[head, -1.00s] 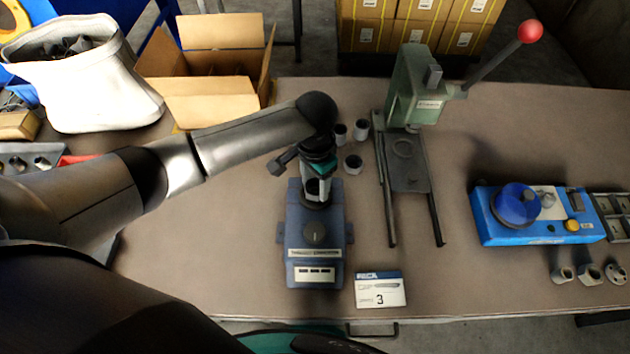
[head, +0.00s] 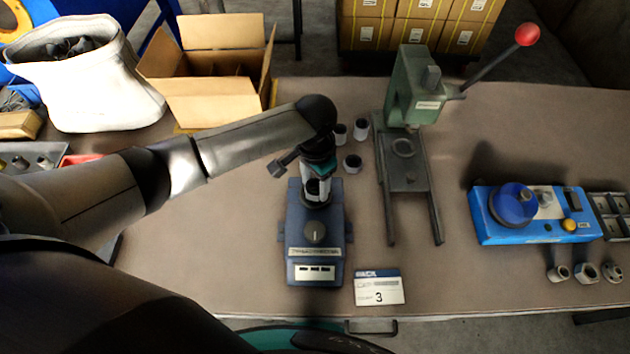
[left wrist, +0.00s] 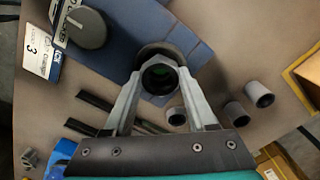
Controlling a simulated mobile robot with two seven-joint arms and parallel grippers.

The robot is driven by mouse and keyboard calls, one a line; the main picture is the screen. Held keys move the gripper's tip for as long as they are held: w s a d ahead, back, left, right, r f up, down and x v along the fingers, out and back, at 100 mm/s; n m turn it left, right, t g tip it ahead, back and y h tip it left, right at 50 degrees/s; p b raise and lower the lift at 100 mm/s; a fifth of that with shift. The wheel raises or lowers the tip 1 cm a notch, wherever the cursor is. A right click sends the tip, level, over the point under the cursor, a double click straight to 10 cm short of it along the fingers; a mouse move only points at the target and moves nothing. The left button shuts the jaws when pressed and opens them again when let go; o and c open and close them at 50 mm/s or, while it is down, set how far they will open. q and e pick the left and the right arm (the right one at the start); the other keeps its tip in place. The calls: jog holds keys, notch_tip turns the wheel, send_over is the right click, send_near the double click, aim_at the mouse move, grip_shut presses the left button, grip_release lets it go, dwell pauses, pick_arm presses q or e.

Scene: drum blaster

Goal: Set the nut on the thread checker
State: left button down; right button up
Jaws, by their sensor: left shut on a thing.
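The blue thread checker (head: 315,262) stands on the table with a round dark knob and a small display panel on its front. Its blue body and knob (left wrist: 86,28) also fill the top of the left wrist view. My left gripper (head: 318,188) points down over the checker's rear end, where a dark round seat (left wrist: 160,50) shows. The nut is mostly hidden by the gripper in the head view. I cannot tell whether it touches the seat. My right gripper is not in view.
Several grey nuts (head: 353,163) stand just behind and right of the checker. A green arbor press (head: 415,95) with a red-knobbed lever stands further right. A card marked 3 (head: 379,288) lies in front. A blue machine (head: 535,228) sits at the right.

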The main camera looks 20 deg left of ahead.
pick_arm(q)
jog(key=shift+p, duration=0.5)
jog(key=shift+f+b, duration=0.35)
jog(key=shift+f, duration=0.25)
dwell(0.4)
jog(key=c, duration=0.5)
grip_release()
notch_tip(320, 180, up, 11)
jog(key=p, duration=1.2)
jog(key=shift+p, duration=0.4)
jog(key=shift+f, duration=0.1)
